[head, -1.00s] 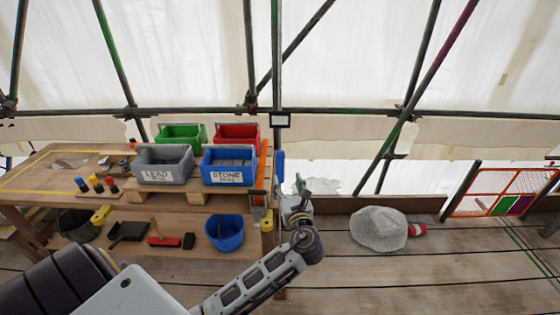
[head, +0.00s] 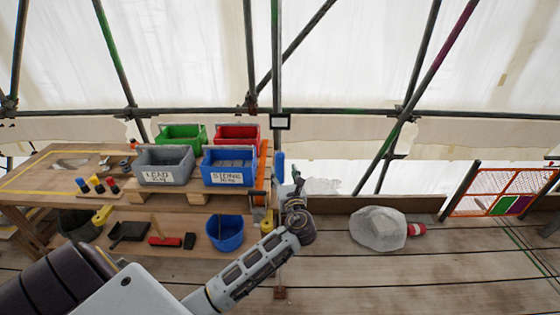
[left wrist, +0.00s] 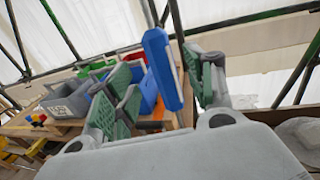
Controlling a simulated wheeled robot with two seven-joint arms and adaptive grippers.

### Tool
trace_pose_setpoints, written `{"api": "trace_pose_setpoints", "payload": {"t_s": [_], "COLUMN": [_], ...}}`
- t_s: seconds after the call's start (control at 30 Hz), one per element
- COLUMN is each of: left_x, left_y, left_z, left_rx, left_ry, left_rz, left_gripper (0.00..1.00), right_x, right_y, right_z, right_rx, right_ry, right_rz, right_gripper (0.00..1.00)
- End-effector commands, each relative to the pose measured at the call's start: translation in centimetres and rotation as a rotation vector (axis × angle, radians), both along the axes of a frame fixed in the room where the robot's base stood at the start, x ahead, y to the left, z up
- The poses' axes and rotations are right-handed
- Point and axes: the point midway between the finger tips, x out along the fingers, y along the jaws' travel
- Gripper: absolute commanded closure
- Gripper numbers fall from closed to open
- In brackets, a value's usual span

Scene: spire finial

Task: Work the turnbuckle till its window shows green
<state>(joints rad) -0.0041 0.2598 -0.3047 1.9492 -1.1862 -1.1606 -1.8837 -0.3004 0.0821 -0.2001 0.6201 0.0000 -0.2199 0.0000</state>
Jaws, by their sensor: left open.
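A blue, flat-sided body (head: 280,165) stands upright below the grey scaffold post, right of the workbench. I take it to be part of the turnbuckle, but cannot be sure. In the left wrist view the blue body (left wrist: 161,66) stands tilted between my open fingers, with a pale edge strip. I cannot tell whether the fingers touch it. My left gripper (head: 290,187) is beside its lower end in the head view; its green-padded fingers (left wrist: 163,88) are spread. A small dark-framed pale plate (head: 280,121) is on the post above. No green window can be made out. My right gripper is out of view.
The workbench at left carries grey LEAD (head: 164,166) and blue STONE (head: 229,167) bins, with green (head: 181,135) and red (head: 237,134) bins behind. An orange upright tool (head: 260,175) is close left of my gripper. A wrapped bundle (head: 378,229) lies on the planks right.

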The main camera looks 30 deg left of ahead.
Motion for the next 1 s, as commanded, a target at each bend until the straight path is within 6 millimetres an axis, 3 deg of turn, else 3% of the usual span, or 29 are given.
{"api": "trace_pose_setpoints", "payload": {"t_s": [0.6,1.0], "left_x": [5.3,5.9], "left_y": [4.9,5.5], "left_z": [0.1,0.0], "left_rx": [0.001,-0.001], "left_ry": [-0.001,-0.001], "left_rz": [-0.001,-0.001], "left_gripper": [0.46,0.46], "right_x": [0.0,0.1], "right_y": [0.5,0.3], "right_z": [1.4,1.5], "right_rx": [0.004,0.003], "right_ry": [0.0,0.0], "right_rz": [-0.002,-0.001], "right_gripper": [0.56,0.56]}}
